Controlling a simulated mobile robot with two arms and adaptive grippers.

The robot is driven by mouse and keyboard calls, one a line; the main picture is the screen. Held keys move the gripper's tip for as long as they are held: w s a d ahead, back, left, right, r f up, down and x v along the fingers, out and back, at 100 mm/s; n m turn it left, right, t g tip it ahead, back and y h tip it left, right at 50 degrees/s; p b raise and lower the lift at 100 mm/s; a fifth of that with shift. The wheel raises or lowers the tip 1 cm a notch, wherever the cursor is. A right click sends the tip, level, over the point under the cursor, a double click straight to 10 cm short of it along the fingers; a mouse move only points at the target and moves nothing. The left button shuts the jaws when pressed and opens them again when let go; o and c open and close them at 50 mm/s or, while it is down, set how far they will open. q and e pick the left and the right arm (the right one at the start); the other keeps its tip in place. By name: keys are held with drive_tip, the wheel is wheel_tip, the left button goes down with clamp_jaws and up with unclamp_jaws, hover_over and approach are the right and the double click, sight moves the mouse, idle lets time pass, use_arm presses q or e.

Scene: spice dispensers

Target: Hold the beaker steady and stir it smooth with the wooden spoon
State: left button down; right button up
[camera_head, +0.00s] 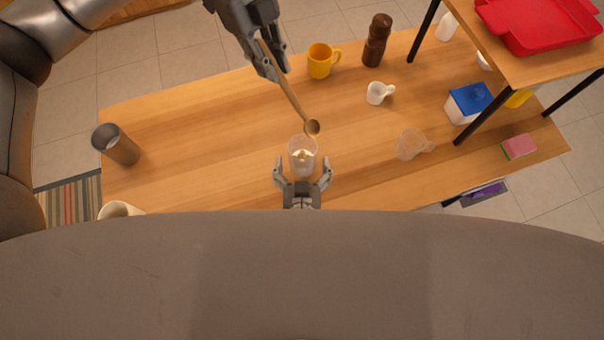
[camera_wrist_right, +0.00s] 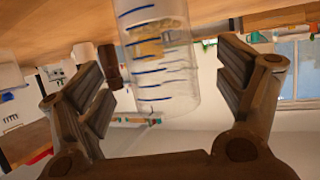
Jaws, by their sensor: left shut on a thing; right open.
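A clear beaker (camera_head: 302,160) with pale contents stands on the wooden table. In the right wrist view the beaker (camera_wrist_right: 160,75) shows blue level marks and tan, lumpy contents. My right gripper (camera_head: 304,166) is open at the beaker's near side, with one finger on each side. In the wrist view gaps show between the beaker and both fingers of my right gripper (camera_wrist_right: 165,88). My left gripper (camera_head: 272,72) is shut on the handle of the wooden spoon (camera_head: 291,97). The spoon slants down, its bowl close by the beaker's far rim; I cannot tell its exact height.
A yellow mug (camera_head: 322,61), a brown grinder (camera_head: 376,41) and a white cup (camera_head: 378,93) stand towards the back. A clear jug (camera_head: 411,144) is right of the beaker. A dark cylinder (camera_head: 118,146) stands far left.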

sight(303, 146)
drive_tip(key=shift+x, duration=2.15)
drive_tip(key=c, duration=1.2)
drive_tip(key=shift+c, duration=0.2)
